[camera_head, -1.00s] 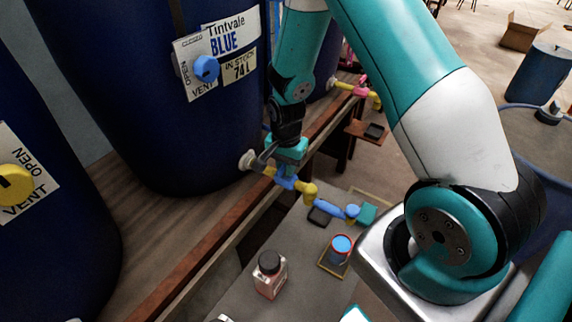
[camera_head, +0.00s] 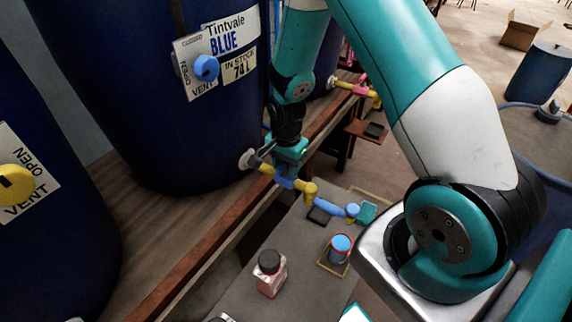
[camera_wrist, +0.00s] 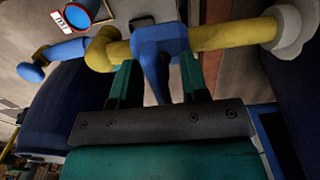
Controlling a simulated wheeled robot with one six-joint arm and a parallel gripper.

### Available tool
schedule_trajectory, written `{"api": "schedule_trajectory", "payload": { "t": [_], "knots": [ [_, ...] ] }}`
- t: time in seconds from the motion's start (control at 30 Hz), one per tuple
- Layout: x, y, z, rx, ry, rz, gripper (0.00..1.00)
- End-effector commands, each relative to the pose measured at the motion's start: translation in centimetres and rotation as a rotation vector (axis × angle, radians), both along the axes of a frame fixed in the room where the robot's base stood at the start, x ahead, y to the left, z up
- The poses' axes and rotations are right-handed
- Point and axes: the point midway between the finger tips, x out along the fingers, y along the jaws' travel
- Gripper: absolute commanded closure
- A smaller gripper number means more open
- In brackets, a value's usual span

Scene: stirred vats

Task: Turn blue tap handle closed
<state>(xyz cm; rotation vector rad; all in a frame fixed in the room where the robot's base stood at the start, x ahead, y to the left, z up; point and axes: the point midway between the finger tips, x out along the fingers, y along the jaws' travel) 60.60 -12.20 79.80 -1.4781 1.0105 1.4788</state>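The blue tap handle (camera_head: 285,183) sits on a yellow pipe (camera_head: 265,168) that comes out of the low front of the big blue vat (camera_head: 150,120) labelled "Tintvale BLUE". In the wrist view the handle (camera_wrist: 158,65) is a blue block on the pipe with a lever pointing toward my gripper. My gripper (camera_wrist: 158,88) has its two teal fingers apart, one on each side of the lever. A gap shows on the right side of the lever; contact on the left is hard to tell. In the head view my gripper (camera_head: 288,163) is just above the tap.
The pipe runs on through a yellow elbow to a blue nozzle (camera_head: 330,207) over a grey bench. A blue-topped cup (camera_head: 340,246) and a small bottle (camera_head: 269,274) stand on the bench. A wooden rail (camera_head: 215,240) edges the vat shelf. Another vat stands at left.

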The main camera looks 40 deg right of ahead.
Motion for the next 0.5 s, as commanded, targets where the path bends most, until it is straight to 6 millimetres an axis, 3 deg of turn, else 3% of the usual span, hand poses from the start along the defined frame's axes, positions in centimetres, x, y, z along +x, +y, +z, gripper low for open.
{"api": "schedule_trajectory", "payload": {
  "t": [0.3, 0.5],
  "knots": [
    [0.1, 0.1, 0.3, 0.001, -0.002, 0.002, 0.59],
    [0.2, 0.0, 3.4, 0.001, -0.007, 0.001, 0.59]
  ]
}}
